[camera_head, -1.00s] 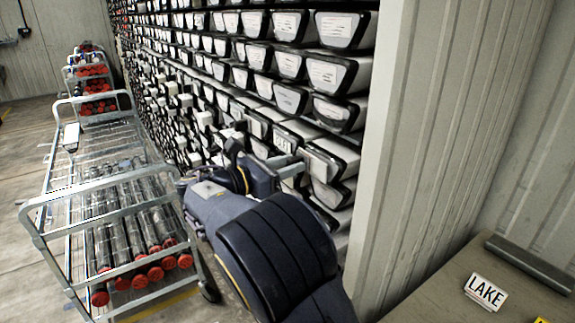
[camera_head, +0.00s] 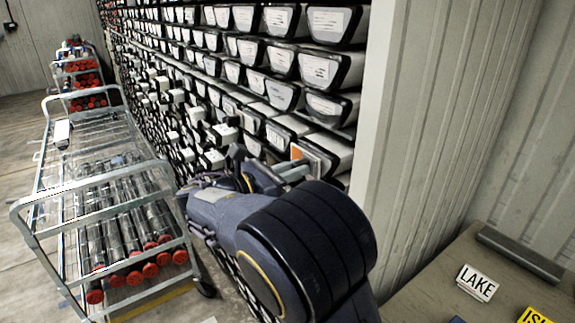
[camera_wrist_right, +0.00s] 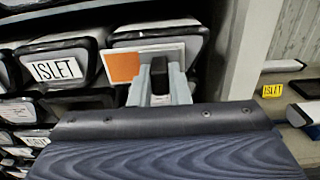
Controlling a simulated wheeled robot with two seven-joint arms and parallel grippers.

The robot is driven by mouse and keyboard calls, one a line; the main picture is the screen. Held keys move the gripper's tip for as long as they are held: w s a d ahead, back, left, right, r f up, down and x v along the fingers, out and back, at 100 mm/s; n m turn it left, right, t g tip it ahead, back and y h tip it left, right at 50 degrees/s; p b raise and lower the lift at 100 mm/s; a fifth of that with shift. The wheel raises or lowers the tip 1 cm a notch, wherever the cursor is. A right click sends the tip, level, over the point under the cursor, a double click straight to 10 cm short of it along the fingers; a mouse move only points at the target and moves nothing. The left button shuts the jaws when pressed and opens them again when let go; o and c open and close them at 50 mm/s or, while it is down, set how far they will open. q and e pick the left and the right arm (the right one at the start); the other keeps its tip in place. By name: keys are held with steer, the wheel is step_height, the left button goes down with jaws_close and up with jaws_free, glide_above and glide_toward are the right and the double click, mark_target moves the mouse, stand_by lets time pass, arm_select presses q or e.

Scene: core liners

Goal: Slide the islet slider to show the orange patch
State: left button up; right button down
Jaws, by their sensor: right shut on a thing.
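The ISLET label (camera_wrist_right: 56,69) is on a dark-rimmed liner end at the left of the right wrist view. To its right is a pale slider plate (camera_wrist_right: 172,52) on another liner end, with an orange patch (camera_wrist_right: 124,67) showing beside it. In the head view the orange patch (camera_head: 297,153) shows at the left of the plate (camera_head: 320,160). My right gripper (camera_wrist_right: 160,72) is shut on the slider, and its fingers hide part of it. The gripper also shows in the head view (camera_head: 290,171), partly behind my arm. My left gripper is not in view.
A rack of liners (camera_head: 270,55) fills the wall. A metal cart (camera_head: 100,190) with red-capped tubes stands left. A ribbed wall panel (camera_head: 395,150) is close on the right. A table (camera_head: 425,285) at lower right holds a LAKE card (camera_head: 477,283) and a yellow card (camera_head: 533,315).

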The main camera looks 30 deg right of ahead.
steer(key=shift+s+f, duration=0.1)
steer(key=c, duration=1.4)
jaws_free()
steer(key=shift+s, duration=0.2)
steer(key=shift+o, duration=0.2)
steer(key=shift+w, duration=0.1)
steer(key=a+b, duration=0.1)
steer(key=a, duration=0.6)
steer(key=shift+s+a, duration=0.3)
steer(key=shift+a, duration=0.1)
